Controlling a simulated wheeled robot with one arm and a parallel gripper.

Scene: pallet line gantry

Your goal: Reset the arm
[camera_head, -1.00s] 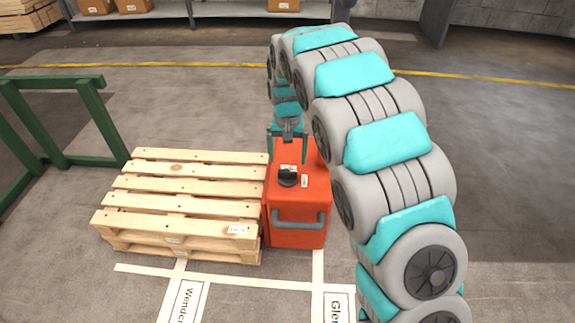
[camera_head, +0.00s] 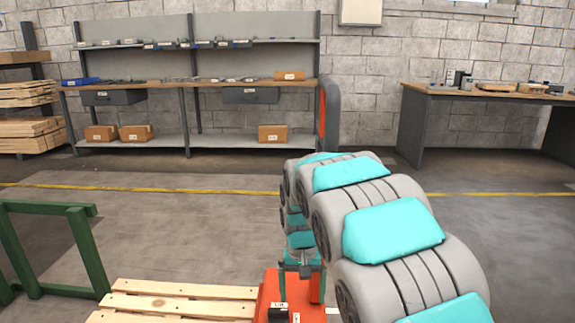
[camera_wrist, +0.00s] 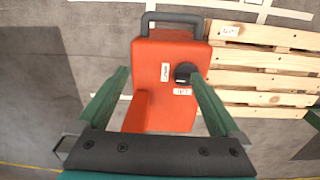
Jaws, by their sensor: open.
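My arm arches forward from the right side of the head view, with my gripper (camera_head: 301,287) hanging down at its far end. The gripper is open and empty, above an orange-red box (camera_head: 268,292) with a black knob on top. In the wrist view the two green fingers (camera_wrist: 159,80) stand apart over the box (camera_wrist: 150,55). The black knob (camera_wrist: 183,72) lies near the right finger, and a grey handle shows at the far side. I cannot tell whether the fingers touch the box.
A wooden pallet (camera_head: 175,305) stands left of the box, with a green rail (camera_head: 85,250) farther left. A shelving bench (camera_head: 190,85) lines the back wall, and a worktable (camera_head: 480,92) stands back right. The floor beyond the yellow line is mostly clear.

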